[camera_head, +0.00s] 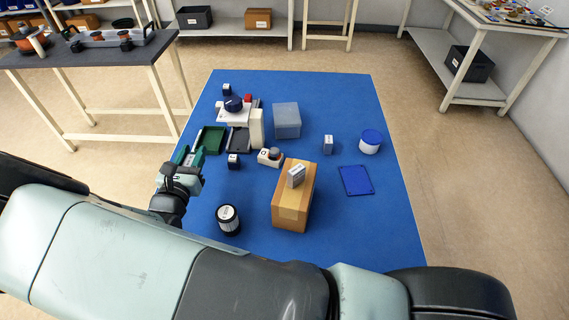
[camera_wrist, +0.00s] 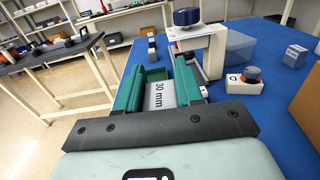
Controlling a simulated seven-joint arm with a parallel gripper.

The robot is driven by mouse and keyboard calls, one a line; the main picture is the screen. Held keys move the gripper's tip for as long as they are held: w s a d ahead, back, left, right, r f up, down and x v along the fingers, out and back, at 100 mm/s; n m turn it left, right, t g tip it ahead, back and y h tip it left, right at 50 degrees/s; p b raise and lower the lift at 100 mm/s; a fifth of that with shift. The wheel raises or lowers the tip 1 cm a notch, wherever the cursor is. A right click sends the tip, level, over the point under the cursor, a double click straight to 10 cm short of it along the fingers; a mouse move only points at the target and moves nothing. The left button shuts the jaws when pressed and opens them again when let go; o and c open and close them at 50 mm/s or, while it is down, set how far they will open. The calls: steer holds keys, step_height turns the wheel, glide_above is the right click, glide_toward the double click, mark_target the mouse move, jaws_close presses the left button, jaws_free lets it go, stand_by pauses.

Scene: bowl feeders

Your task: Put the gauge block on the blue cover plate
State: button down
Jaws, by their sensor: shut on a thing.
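My gripper (camera_head: 190,154) is over the left edge of the blue table, left of the parts. In the wrist view its teal fingers (camera_wrist: 160,85) are shut on a grey gauge block (camera_wrist: 160,97) marked "30 mm". The block can hardly be made out in the head view, where the fingers hide it. The blue cover plate (camera_head: 356,180) lies flat and bare on the right of the table, well away from my gripper. Another small grey block (camera_head: 296,175) lies on a cardboard box, and a similar one (camera_head: 328,144) stands on the table.
The cardboard box (camera_head: 292,212) stands between my gripper and the plate. A green tray (camera_head: 210,139), white stand (camera_head: 256,128) and translucent box (camera_head: 287,121) are farther back.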

step_height(320, 180, up, 6)
steer(key=shift+f, duration=0.2)
steer(key=w+d+r+m+h, duration=0.1)
steer(key=w+d, duration=0.4)
steer(key=d, duration=0.3)
steer(key=w+d+m+h, duration=0.1)
steer(key=w+d, duration=0.3)
steer(key=d, duration=0.4)
steer(key=m+g+h, duration=0.1)
steer(key=m+h, duration=0.1)
steer(key=h, duration=0.2)
glide_above(356, 180)
steer(key=w+d, duration=0.2)
steer(key=d, duration=0.2)
step_height(356, 180, down, 12)
steer(key=shift+a+r, duration=0.1)
steer(key=shift+r, duration=0.1)
steer(key=shift+f, duration=2.05)
